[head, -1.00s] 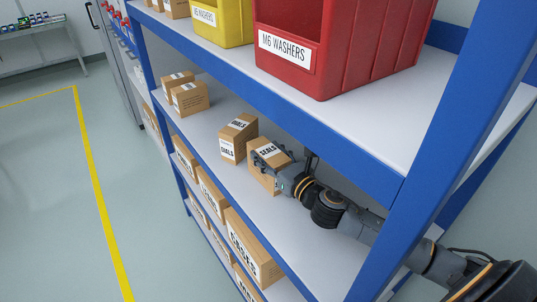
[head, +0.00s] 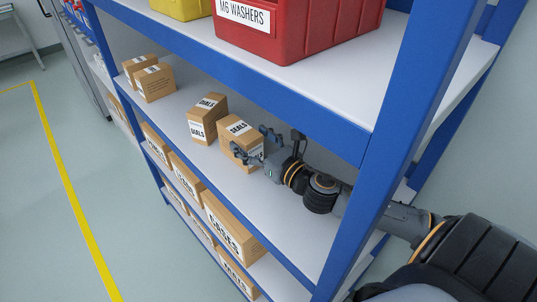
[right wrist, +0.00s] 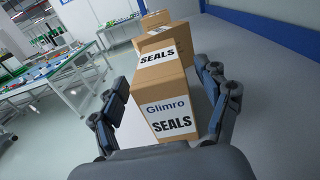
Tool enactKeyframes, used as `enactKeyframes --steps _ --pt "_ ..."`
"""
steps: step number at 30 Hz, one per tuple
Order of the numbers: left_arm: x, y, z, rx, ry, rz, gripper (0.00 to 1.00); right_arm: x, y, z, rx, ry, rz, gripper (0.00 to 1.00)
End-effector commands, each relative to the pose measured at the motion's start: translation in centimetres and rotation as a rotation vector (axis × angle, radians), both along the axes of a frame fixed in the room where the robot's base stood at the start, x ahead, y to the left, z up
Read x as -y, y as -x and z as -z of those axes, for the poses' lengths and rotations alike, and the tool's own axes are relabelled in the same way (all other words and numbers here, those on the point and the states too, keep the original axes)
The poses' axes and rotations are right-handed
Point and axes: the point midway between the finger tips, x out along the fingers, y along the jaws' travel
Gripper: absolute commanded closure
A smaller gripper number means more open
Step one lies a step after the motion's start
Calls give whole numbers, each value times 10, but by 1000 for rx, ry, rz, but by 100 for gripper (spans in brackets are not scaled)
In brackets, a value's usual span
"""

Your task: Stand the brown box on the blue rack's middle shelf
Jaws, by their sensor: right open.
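The brown box labelled SEALS (head: 236,130) stands upright on the blue rack's middle shelf (head: 195,165), just right of a similar brown box (head: 207,118). My right gripper (head: 255,145) is at its right side with the fingers spread. In the right wrist view the SEALS box (right wrist: 163,88) stands between the two open fingers of the right gripper (right wrist: 170,98), with gaps visible on both sides. Part of the box is hidden behind the fingers in the head view. My left gripper is not in view.
Two more brown boxes (head: 155,82) stand farther left on this shelf. A red M6 WASHERS bin (head: 330,30) sits on the shelf above. A blue upright (head: 395,150) stands in front of my right arm. The lower shelf holds several boxes (head: 228,228).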

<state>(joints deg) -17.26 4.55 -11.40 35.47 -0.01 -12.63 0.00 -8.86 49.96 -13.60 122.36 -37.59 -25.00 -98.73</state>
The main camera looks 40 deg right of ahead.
Motion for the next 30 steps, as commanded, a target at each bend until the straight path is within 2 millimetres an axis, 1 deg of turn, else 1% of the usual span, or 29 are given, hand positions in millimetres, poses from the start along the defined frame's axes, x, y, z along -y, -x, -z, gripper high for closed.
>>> enactKeyframes --steps 1,6,9,13,19,30 --pt "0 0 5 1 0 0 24 1 10 3 -3 3 -2 24" --pt "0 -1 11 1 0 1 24 4 36 3 -3 1 -1 24" --pt "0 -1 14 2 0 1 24 6 48 2 -2 0 -2 24" --pt "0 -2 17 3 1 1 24 8 61 2 -2 -2 -1 24" --pt "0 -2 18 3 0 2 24 9 71 0 0 0 -2 24" --pt "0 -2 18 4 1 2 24 9 72 -1 2 0 -1 24"
